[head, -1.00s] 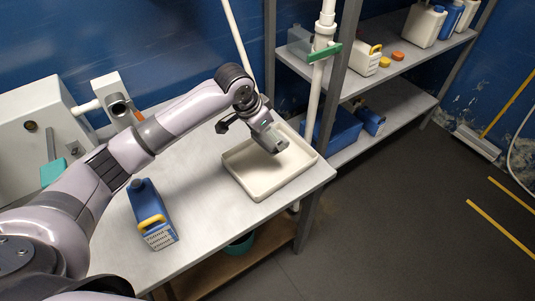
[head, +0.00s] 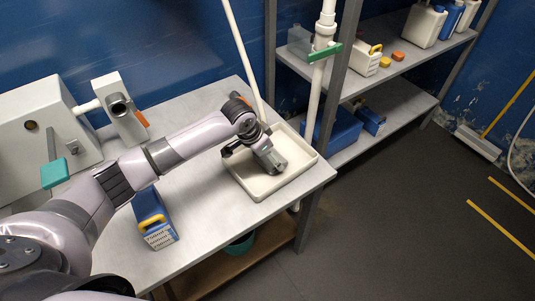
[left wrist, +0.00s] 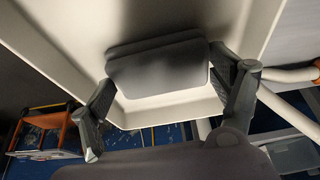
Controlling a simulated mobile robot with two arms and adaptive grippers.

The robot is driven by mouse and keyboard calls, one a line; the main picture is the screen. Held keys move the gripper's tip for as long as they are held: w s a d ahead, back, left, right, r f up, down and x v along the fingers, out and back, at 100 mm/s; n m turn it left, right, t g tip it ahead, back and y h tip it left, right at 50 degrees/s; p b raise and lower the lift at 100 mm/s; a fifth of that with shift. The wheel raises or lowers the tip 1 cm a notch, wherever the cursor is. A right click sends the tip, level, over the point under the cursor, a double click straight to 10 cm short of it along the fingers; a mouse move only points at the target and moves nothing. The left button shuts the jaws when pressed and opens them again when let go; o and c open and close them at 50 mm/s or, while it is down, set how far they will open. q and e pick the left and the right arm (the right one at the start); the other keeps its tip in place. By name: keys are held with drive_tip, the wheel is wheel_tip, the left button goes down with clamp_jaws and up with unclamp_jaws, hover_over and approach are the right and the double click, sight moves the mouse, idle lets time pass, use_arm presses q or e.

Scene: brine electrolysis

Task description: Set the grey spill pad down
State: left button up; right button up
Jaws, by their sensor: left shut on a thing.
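My left gripper (head: 274,163) is down inside the shallow cream tray (head: 296,186) near the table's front right corner. In the left wrist view, the gripper (left wrist: 163,72) is shut on the grey spill pad (left wrist: 158,70), a flat grey slab with rounded corners, with one finger at each end. The tray (left wrist: 82,20) lies right behind the pad in that view. A darker strip runs along one pad edge, perhaps its shadow. I cannot tell whether the pad touches the tray floor. In the head view the pad is hard to tell from the gripper. My right gripper is not in view.
A blue jug with a yellow handle (head: 153,219) stands on the table, left of the tray. A grey machine (head: 42,135) with a teal lever stands at the back left. White pipes (head: 317,90) and a shelf rack (head: 350,85) with containers stand just beyond the tray.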

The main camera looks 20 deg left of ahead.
use_arm(q)
drive_tip(key=o, duration=1)
drive_tip(key=shift+o, duration=0.2)
drive_tip(key=v, duration=1.2)
drive_tip(key=shift+r, duration=0.15)
drive_tip(key=shift+d, duration=0.1)
